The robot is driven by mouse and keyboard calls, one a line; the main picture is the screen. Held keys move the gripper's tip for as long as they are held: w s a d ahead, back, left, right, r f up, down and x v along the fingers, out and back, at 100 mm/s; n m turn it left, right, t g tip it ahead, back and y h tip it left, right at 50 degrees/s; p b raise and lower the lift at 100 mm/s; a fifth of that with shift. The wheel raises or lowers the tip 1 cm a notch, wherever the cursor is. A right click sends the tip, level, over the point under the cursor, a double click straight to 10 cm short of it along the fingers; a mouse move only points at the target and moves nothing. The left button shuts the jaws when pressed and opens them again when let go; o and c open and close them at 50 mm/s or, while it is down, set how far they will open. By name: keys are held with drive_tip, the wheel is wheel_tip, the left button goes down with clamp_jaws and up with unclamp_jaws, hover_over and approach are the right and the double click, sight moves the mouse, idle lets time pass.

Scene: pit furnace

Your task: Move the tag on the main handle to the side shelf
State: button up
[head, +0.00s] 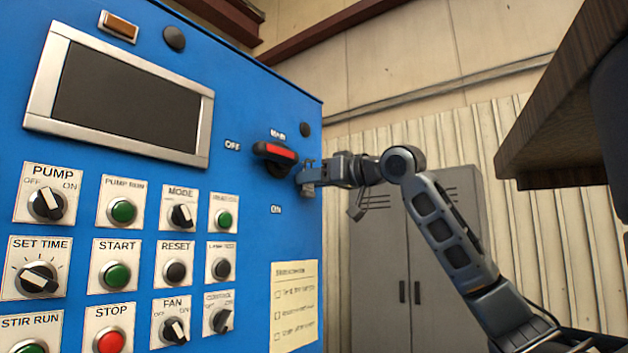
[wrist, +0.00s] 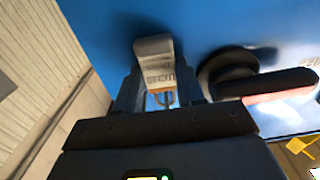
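The main handle (head: 275,153), black with a red front, is on the blue panel between the OFF and ON labels; its round base and bar show in the wrist view (wrist: 265,85). My gripper (head: 308,178) is at the panel, just right of the handle. In the wrist view a pale grey tag (wrist: 155,60) with blurred markings stands between my two fingers (wrist: 162,90), which appear to touch both its sides. I cannot tell whether the tag still hangs from the handle. The side shelf (head: 560,105) appears to be the brown wooden board at upper right, apart from my gripper.
The blue panel carries a screen (head: 125,105) and several knobs and buttons left of the handle. A paper checklist (head: 295,305) is below it. A grey cabinet (head: 385,265) stands behind my arm. Open space lies between the panel and the wooden board.

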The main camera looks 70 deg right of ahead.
drive_tip(key=c, duration=0.5)
drive_tip(key=shift+r+p, duration=0.35)
drive_tip(key=shift+r, duration=0.1)
drive_tip(key=shift+v, duration=2.35)
drive_tip(key=shift+s, duration=0.35)
drive_tip(key=shift+s+a, duration=0.1)
drive_tip(key=shift+s, duration=0.2)
drive_tip(key=shift+f+b, duration=0.1)
drive_tip(key=shift+b, duration=0.2)
